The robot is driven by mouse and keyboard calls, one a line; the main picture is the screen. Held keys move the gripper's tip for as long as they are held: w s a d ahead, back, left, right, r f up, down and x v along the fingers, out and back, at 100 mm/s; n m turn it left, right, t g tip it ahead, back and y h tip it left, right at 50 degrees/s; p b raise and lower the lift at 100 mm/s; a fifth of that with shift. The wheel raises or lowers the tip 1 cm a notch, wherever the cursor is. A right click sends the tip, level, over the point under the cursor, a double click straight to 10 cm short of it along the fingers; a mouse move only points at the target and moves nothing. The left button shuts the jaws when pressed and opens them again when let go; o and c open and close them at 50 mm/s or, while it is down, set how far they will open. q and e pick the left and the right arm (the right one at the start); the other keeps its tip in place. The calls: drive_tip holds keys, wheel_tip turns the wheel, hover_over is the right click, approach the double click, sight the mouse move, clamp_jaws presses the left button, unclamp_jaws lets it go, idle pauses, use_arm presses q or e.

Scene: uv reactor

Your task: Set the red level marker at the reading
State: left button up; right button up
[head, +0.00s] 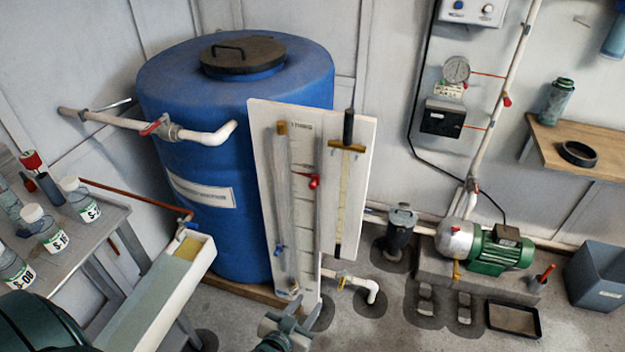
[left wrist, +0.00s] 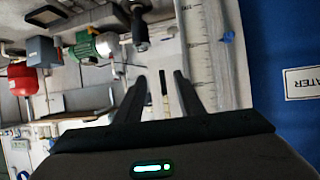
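The red level marker (head: 314,181) sits on a thin vertical rail of the white gauge board (head: 362,150), beside the printed scale and above mid-height. A clear sight tube (head: 283,200) with a brass-coloured top stands to its left. I cannot make out a liquid level in the tube. My left gripper (head: 288,324) is low in front of the board's foot, well below the marker, and holds nothing. In the left wrist view its two fingers (left wrist: 160,85) are apart, with part of the scale (left wrist: 195,45) beyond them. The red marker does not show there. My right gripper is out of view.
A blue tank (head: 240,120) stands behind the board. A yellow dipstick (head: 343,190) hangs on the board's right side. A small blue piece (head: 279,250) is low on the tube. A pipe outlet (head: 370,287) juts out near the board's foot. A bottle bench (head: 85,235) is at left.

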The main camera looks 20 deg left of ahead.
sight(312, 187)
use_arm(q)
drive_tip(key=w+a+r+t+y, duration=0.1)
drive_tip(key=a+r+t, duration=0.1)
drive_tip(key=r, duration=1)
drive_tip(key=w+a+r+n+t+y+p, duration=0.1)
drive_tip(key=w+a+r+t, duration=0.1)
drive_tip(key=r, duration=1)
drive_tip(key=shift+a+r+n+t+p, duration=0.3)
drive_tip(key=shift+a+r+t, duration=0.1)
drive_tip(key=shift+a, duration=0.35)
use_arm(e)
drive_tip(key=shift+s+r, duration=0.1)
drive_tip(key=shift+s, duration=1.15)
use_arm(q)
drive_tip(key=shift+w, duration=0.15)
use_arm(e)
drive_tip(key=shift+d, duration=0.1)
